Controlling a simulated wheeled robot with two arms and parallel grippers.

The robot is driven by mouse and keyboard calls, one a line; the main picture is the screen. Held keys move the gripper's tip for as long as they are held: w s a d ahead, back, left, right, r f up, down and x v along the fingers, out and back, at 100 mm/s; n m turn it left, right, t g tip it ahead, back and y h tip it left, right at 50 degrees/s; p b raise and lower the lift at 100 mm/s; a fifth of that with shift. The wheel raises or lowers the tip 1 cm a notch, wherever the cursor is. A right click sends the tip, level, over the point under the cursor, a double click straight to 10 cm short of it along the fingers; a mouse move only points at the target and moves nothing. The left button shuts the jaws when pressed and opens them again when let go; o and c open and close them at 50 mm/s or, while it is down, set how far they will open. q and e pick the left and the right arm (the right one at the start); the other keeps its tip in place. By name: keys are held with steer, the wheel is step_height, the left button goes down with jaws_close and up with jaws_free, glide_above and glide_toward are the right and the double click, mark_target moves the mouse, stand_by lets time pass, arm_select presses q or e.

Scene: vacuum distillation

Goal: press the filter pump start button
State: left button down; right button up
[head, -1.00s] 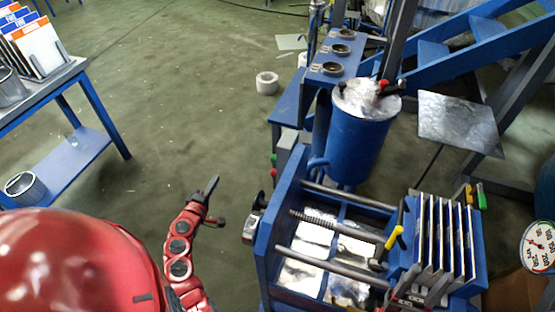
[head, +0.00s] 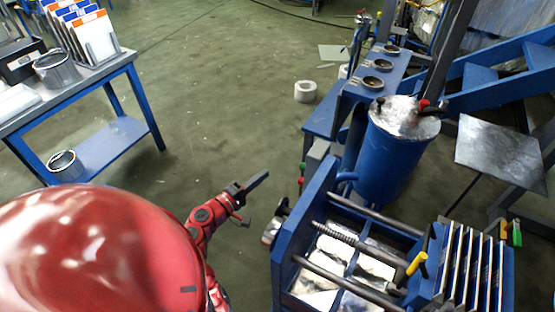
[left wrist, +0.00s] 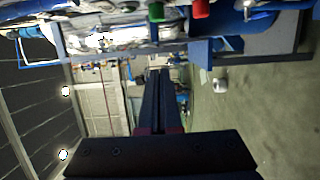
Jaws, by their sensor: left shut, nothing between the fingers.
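A green button (head: 303,168) and a red button (head: 300,181) sit one above the other on the side of a grey box beside the blue filter press. The green button (left wrist: 156,11) and the red button (left wrist: 201,8) also show at the top edge of the left wrist view. My left gripper (head: 262,177) is shut and empty, its dark fingers pointing right toward the buttons with a gap left between. The shut fingers (left wrist: 158,75) show in the middle of the left wrist view. My right gripper is not in view.
The blue filter press frame (head: 291,232), with a black knob (head: 281,206) on its end, stands right of my left gripper. A blue tank (head: 392,160) stands behind it. A blue table (head: 120,72) is at the left. Open floor lies between.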

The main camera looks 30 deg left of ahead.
arm_select(q)
steer(key=w+d+p, duration=0.3)
steer(key=w+d, duration=0.2)
steer(key=w, duration=0.4)
steer(key=shift+d, duration=0.4)
steer(key=shift+w, duration=0.1)
